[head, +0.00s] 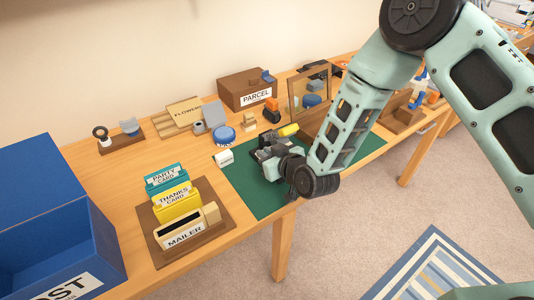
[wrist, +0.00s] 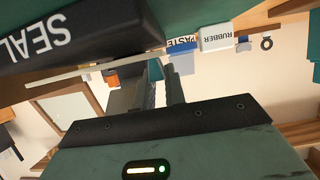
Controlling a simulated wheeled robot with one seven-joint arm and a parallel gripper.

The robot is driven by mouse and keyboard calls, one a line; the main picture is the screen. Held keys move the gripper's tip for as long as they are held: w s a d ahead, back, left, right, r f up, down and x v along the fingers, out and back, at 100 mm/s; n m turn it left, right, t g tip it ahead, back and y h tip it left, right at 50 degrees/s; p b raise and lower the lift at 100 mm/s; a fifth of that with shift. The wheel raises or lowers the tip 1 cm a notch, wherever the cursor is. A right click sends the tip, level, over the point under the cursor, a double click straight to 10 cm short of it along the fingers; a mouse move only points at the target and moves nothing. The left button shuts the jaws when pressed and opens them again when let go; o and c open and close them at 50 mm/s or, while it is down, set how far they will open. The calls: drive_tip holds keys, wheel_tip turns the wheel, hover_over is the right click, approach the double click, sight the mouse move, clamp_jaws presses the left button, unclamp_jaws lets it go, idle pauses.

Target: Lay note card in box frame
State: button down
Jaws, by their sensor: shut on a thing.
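My gripper (head: 266,153) is low over the green mat (head: 247,190), in front of the wall. In the wrist view its fingers (wrist: 147,90) are shut on a thin pale strip (wrist: 75,71), which looks like the note card seen edge-on. The card cannot be made out in the head view. A brown wooden piece (head: 315,120) lies on the mat, partly behind my arm; I cannot tell whether it is the box frame. An upright wooden frame (head: 291,104) with a glassy or mirrored face stands behind it.
A dark block marked SEAL (wrist: 60,32) is close to the gripper. A yellow item (head: 288,130), a blue roll (head: 223,135) and the parcel box (head: 240,92) are nearby. A card holder (head: 160,262) and blue post box (head: 40,190) stand left. Bare mat shows at front.

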drive_tip(key=shift+f, duration=0.25)
drive_tip(key=shift+f, duration=0.2)
drive_tip(key=c, duration=1.5)
unclamp_jaws()
drive_tip(key=shift+o, duration=0.2)
drive_tip(key=p+v, duration=0.4)
drive_tip(key=v, duration=1.3)
drive_tip(key=shift+d, duration=0.5)
